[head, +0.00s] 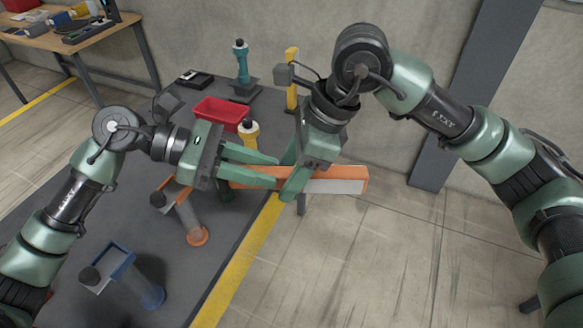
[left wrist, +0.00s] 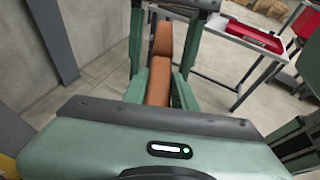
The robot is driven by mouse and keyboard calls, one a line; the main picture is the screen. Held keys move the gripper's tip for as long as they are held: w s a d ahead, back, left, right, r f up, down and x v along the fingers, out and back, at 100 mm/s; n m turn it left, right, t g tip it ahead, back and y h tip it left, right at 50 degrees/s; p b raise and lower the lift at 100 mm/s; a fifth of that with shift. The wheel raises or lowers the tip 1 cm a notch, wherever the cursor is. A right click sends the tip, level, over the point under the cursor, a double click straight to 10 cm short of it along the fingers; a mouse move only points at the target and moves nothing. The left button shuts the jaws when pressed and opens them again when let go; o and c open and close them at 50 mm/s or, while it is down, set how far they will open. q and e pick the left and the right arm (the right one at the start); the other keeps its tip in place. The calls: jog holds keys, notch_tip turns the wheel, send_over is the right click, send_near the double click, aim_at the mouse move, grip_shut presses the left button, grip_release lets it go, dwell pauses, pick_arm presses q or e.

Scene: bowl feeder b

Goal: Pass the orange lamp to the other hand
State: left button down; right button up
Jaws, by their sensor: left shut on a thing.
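The orange lamp (head: 340,178), a long orange bar with a pale lower face, is held level past the table's yellow-striped edge. My left gripper (head: 276,170) is shut on its left end. In the left wrist view the lamp (left wrist: 162,45) points away between the left fingers (left wrist: 159,92). My right gripper (head: 291,180) comes down from above at the lamp's middle. Its fingers stand on either side of the lamp, with gaps visible in the left wrist view, so it looks open.
The dark table (head: 190,280) holds a red bin (head: 220,113), an orange-framed lamp (head: 196,235), a blue lamp (head: 152,295), a teal lamp (head: 241,65) and a yellow one (head: 291,80). Open floor (head: 400,270) lies right of the table.

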grip_shut()
pick_arm(q)
jog(key=c, duration=1.1)
grip_release()
pick_arm(e)
jog(key=shift+r, duration=0.1)
pick_arm(q)
jog(key=shift+o, duration=0.2)
